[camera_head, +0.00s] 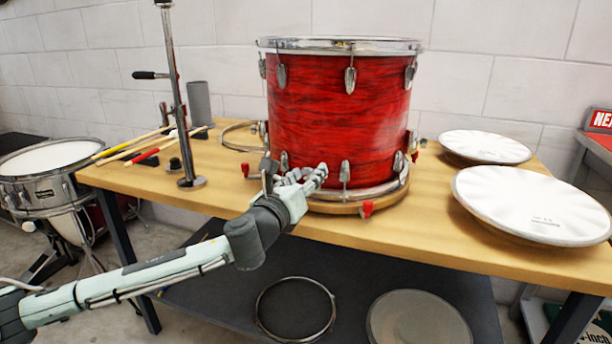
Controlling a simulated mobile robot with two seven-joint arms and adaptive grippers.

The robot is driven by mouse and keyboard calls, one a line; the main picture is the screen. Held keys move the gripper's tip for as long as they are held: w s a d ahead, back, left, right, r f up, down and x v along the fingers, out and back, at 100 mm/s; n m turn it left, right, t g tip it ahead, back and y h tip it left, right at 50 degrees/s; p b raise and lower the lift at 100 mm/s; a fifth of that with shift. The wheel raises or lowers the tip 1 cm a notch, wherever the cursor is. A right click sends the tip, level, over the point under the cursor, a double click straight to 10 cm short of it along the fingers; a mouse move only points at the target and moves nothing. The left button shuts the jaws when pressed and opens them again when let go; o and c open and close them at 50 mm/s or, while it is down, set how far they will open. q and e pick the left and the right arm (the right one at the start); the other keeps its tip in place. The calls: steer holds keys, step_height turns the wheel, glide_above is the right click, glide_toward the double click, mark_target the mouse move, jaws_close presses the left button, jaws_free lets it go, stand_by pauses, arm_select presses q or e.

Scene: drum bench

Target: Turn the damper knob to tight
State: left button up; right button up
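A red drum (340,115) with chrome rims stands upright on the wooden bench (440,225). My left gripper (316,177) comes in from the lower left and is at the lower front of the drum, in front of its shell. Its fingers are small and seen from behind, so I cannot tell whether they are open or shut, or whether they touch anything. No damper knob can be made out for certain; one may be hidden behind the gripper. Red-tipped feet, one at the front (367,209), show around the drum's base. My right gripper is not in view.
A metal stand (180,110) rises left of the drum. Two white drumheads (535,204) (484,146) lie on the right. A snare drum (48,172) stands left of the bench.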

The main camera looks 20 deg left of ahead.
arm_select(q)
steer(key=s, duration=1.2)
steer(key=shift+a, duration=0.45)
steer(key=shift+f, duration=0.1)
